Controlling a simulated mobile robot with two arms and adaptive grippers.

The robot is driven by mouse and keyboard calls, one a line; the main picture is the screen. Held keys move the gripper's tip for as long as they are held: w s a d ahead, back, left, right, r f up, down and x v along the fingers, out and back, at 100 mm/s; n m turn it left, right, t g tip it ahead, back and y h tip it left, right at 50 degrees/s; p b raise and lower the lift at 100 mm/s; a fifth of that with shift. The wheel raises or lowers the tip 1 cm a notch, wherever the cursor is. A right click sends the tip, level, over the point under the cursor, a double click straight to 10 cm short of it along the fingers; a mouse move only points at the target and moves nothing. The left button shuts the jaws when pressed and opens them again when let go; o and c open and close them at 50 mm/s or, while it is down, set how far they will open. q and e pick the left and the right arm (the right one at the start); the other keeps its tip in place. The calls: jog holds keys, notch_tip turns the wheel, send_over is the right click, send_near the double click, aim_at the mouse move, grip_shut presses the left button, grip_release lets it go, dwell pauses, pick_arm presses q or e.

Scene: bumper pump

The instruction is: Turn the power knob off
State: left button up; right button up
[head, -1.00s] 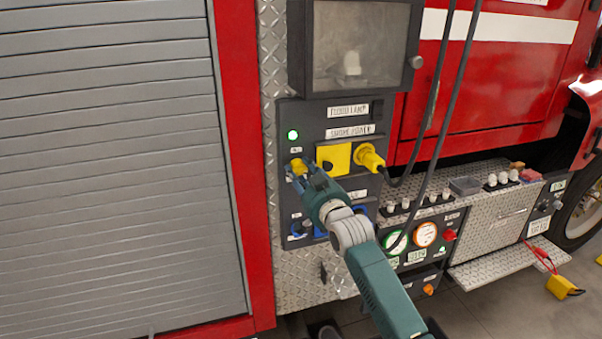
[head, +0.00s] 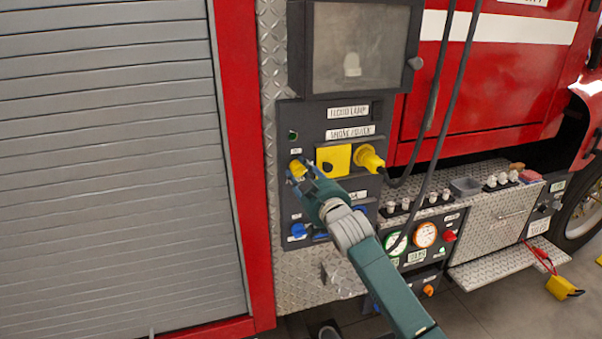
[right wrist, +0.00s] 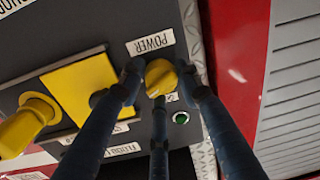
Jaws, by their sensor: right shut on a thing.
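The yellow power knob (head: 297,166) sits on the dark panel left of the yellow cover. In the right wrist view the knob (right wrist: 160,76) is under the POWER label (right wrist: 151,42). My right gripper (head: 299,173) is shut on the knob; in the right wrist view its dark fingers (right wrist: 160,80) surround it, two at the sides and one at the lower edge. The indicator light (head: 293,135) above the knob is dark; it also looks unlit in the right wrist view (right wrist: 181,118). My left gripper is not in view.
The yellow square cover (head: 334,160) and a yellow plug (head: 369,158) with a black cable are right of the knob. A blue knob or socket (head: 298,230) is below. A lamp box (head: 360,45) hangs above. The grey shutter (head: 110,170) fills the left.

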jog(key=n, duration=0.3)
jog(key=n+p, duration=0.1)
jog(key=n, duration=0.2)
jog(key=shift+d+f, duration=0.1)
jog(key=shift+f, duration=0.1)
jog(key=n+h+p, duration=0.1)
jog(key=n, duration=0.5)
jog(key=shift+d, duration=0.1)
dwell(0.4)
jog(key=o, duration=0.9)
jog(key=shift+o, duration=1)
jog(key=shift+w+r, duration=0.1)
jog(key=shift+r, duration=0.05)
jog(key=shift+s, duration=0.2)
jog(key=v, duration=1.1)
jog(key=shift+s+d, duration=0.2)
jog(key=shift+s, duration=0.15)
jog(key=shift+r, duration=0.1)
